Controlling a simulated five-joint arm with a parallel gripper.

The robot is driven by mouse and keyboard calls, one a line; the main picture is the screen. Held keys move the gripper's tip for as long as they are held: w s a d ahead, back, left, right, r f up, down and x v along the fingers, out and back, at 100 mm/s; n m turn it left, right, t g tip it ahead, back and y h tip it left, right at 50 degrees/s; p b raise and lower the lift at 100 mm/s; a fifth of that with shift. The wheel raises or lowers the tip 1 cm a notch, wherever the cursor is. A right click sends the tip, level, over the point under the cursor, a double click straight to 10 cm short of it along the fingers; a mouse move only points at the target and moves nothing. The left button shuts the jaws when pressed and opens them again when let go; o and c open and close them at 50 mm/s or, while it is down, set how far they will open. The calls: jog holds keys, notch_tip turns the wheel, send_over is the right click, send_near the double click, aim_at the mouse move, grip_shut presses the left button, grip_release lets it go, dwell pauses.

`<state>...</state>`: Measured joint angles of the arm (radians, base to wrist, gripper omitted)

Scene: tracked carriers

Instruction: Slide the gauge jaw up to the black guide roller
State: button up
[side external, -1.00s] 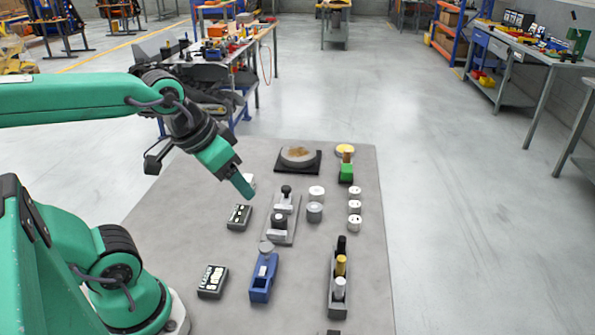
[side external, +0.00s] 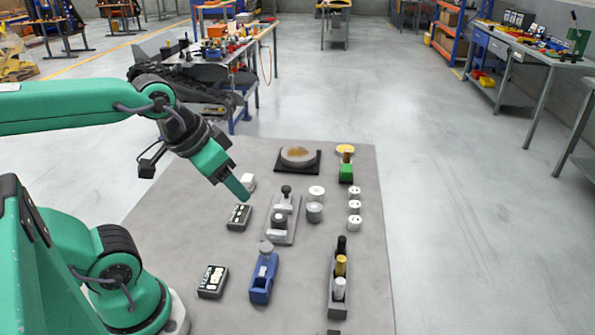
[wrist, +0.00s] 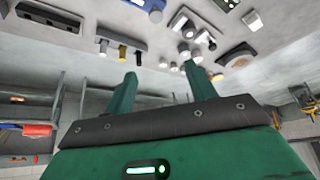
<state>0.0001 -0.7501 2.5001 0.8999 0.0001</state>
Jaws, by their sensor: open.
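I cannot tell for certain which part is the gauge jaw. A long grey rail (side external: 332,300) to the right holds upright black (side external: 342,243), gold (side external: 341,264) and silver (side external: 339,289) cylinders; the black one may be the guide roller. My gripper (side external: 243,192) is above the mat, left of the plate, and apart from it. In the wrist view my gripper (wrist: 160,75) is open and empty.
A blue holder (side external: 261,288) stands in front of the plate. Dark control boxes (side external: 212,281) lie to the left. White and grey cylinders (side external: 354,222) stand between plate and right edge.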

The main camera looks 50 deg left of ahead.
jog(key=shift+w+a+r+n, duration=0.15)
jog(key=shift+w+n, duration=0.1)
jog(key=shift+w, duration=0.15)
jog(key=shift+w+a+r+n, duration=0.1)
jog(key=shift+w+n, duration=0.15)
jog(key=shift+w, duration=0.1)
jog(key=shift+c, duration=0.3)
jog(key=n+g, duration=0.6)
jog(key=n, duration=1.1)
send_over(286, 187)
notch_tip(286, 187, down, 13)
jog(key=shift+d+r, duration=0.1)
jog(key=shift+d, duration=0.05)
jog(key=shift+f, duration=0.25)
jog(key=shift+f, duration=3.9)
